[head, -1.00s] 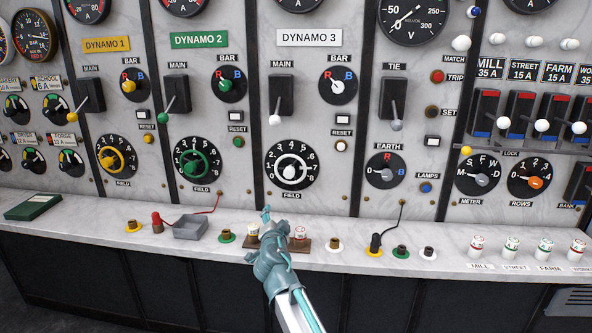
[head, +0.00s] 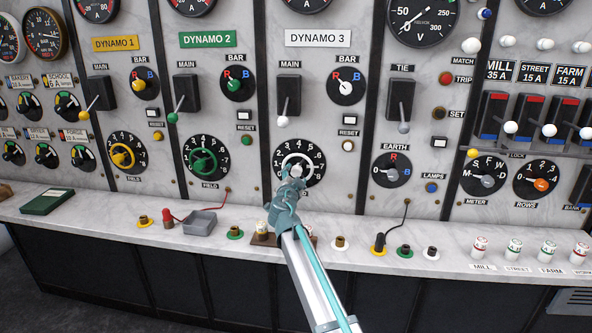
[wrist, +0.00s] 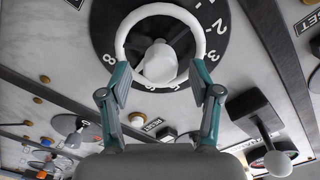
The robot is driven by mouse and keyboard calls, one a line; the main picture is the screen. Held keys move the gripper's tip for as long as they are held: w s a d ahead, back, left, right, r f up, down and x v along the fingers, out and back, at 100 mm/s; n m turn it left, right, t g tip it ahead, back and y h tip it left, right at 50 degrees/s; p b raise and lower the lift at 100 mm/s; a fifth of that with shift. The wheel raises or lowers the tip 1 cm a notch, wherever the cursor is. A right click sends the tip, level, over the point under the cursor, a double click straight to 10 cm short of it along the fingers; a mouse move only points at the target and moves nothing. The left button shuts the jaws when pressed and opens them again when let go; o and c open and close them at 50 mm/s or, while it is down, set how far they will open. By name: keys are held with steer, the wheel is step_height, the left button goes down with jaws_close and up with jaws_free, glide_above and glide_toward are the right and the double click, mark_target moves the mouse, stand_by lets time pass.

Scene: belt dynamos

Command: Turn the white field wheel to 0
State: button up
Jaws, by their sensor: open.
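The white field wheel (head: 313,164) is a white ring on a black dial (head: 318,177) with white numbers, on the Dynamo 3 panel. In the wrist view the white ring (wrist: 160,10) and its pale central knob (wrist: 159,64) are close ahead, and the dial appears upside down. My gripper (head: 294,184) is in front of the wheel and hides its lower part in the head view. In the wrist view my gripper (wrist: 160,79) is open, one finger near each side of the ring. I cannot tell whether the fingers touch it, nor the wheel's setting.
The green field wheel (head: 203,162) is to the left and the earth switch (head: 391,171) to the right. The Dynamo 3 main lever (head: 284,121) hangs above. Below, the bench holds a grey tray (head: 199,222) and several sockets; my arm passes over it.

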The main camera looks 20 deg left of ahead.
mark_target(296, 174)
steer(key=shift+p+x, duration=0.3)
steer(key=shift+x, duration=1.25)
steer(key=c, duration=1.1)
steer(key=shift+c, duration=0.2)
